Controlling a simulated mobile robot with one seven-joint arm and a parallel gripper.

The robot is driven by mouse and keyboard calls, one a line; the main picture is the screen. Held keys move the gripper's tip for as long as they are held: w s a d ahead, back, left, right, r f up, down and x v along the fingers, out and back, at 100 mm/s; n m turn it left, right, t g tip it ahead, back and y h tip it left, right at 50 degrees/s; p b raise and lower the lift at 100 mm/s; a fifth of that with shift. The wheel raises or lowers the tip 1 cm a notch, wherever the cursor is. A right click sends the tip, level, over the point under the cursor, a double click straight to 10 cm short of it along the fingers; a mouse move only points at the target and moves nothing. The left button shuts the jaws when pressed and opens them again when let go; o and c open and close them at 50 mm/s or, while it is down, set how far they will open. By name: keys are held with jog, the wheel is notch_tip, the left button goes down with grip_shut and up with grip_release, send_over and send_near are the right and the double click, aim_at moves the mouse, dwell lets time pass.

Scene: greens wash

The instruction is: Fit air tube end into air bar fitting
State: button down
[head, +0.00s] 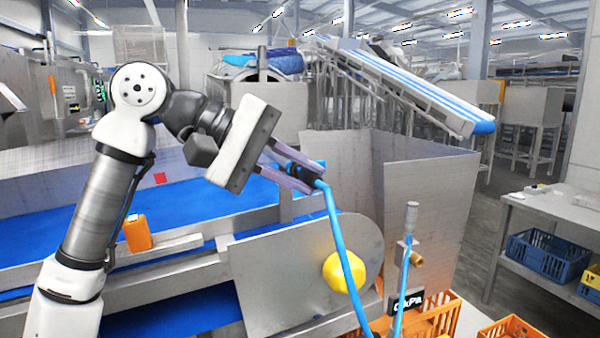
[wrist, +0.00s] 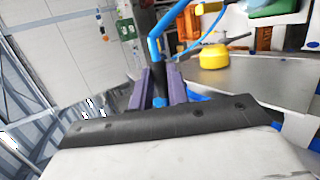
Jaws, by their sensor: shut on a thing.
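My gripper (head: 312,178) is shut on the blue air tube (head: 344,245) near its upper end, above the steel side plate of the belt machine. The tube bends over at the jaws and hangs down towards the bottom of the picture. In the wrist view the purple fingers (wrist: 160,88) have the blue tube (wrist: 155,48) between them. A slim upright metal piece (head: 411,220) with a brass fitting (head: 417,259) stands to the right, apart from my gripper. I cannot tell whether it is the air bar fitting. The tube's tip is not clear.
A kPa display (head: 407,302) sits below the brass fitting, with a blue line beside it. A yellow round part (head: 340,272) is on the steel side plate (head: 285,285), close behind the tube. Orange crates (head: 512,332) are at lower right. A metal table (head: 555,212) stands further right.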

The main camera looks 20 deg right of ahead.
jog(key=shift+w, duration=0.45)
jog(key=c, duration=1.3)
grip_release()
jog(key=shift+w, duration=0.1)
jog(key=shift+a, duration=0.1)
